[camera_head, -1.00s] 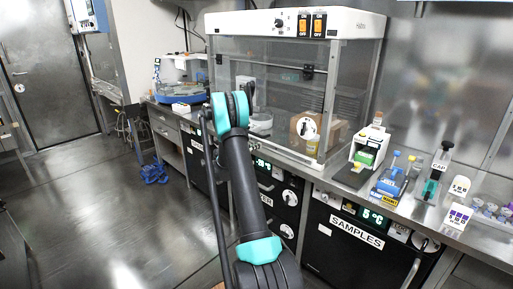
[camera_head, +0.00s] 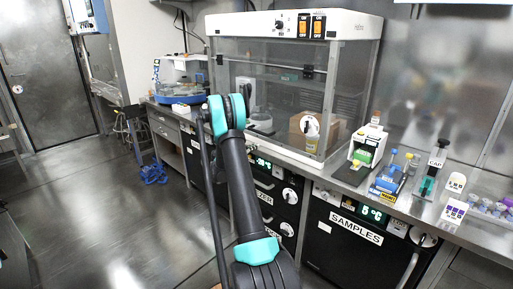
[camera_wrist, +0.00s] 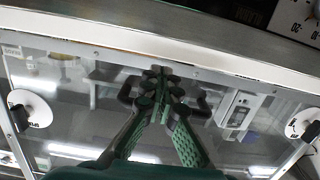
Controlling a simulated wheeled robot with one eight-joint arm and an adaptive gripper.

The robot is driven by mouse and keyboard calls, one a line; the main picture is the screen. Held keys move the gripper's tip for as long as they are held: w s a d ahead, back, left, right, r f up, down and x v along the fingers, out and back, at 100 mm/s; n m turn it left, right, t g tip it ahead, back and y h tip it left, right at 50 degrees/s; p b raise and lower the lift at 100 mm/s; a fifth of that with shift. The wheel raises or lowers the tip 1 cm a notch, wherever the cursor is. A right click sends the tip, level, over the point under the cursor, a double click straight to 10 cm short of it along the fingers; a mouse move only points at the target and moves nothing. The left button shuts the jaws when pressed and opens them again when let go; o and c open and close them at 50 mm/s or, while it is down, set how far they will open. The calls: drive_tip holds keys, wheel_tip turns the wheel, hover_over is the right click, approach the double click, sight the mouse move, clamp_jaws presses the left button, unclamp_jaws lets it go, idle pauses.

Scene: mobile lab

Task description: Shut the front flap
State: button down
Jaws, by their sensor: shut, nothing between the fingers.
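The front flap (camera_head: 285,98) is the clear panel on the front of the white-topped cabinet. Dark hinges show near its top. It hangs down with its lower edge near the counter; whether it is fully closed I cannot tell. In the wrist view the flap (camera_wrist: 75,115) fills most of the picture, with a metal strip along its edge and a white round disc with a dark handle at each side. My gripper (camera_wrist: 163,78) is shut and empty, its tips close to the panel near that edge. Contact is unclear. In the head view my arm hides the gripper.
The steel counter (camera_head: 340,178) runs below the cabinet, with a white device (camera_head: 367,147), a blue rack (camera_head: 388,180) and vials to the right. Black units with dials, one labelled SAMPLES (camera_head: 357,229), stand underneath. Open floor lies to the left.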

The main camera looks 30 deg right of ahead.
drive_tip(key=f+v, duration=0.1)
drive_tip(key=v, duration=0.7)
drive_tip(key=shift+a, duration=0.4)
drive_tip(key=shift+s+r, duration=0.1)
drive_tip(key=shift+s, duration=0.1)
drive_tip(key=s+a+n+y, duration=0.4)
drive_tip(key=s+a, duration=0.5)
drive_tip(key=s, duration=0.5)
drive_tip(key=s+a+f+n+g+y, duration=0.1)
drive_tip(key=s+a+n+y, duration=0.4)
drive_tip(key=s+a, duration=0.4)
drive_tip(key=s+a+n+y, duration=0.5)
drive_tip(key=s+a, duration=0.4)
drive_tip(key=s, duration=1.1)
drive_tip(key=shift+s+a+f+g+y, duration=0.2)
drive_tip(key=shift+s+g+y, duration=0.15)
drive_tip(key=shift+y, duration=0.55)
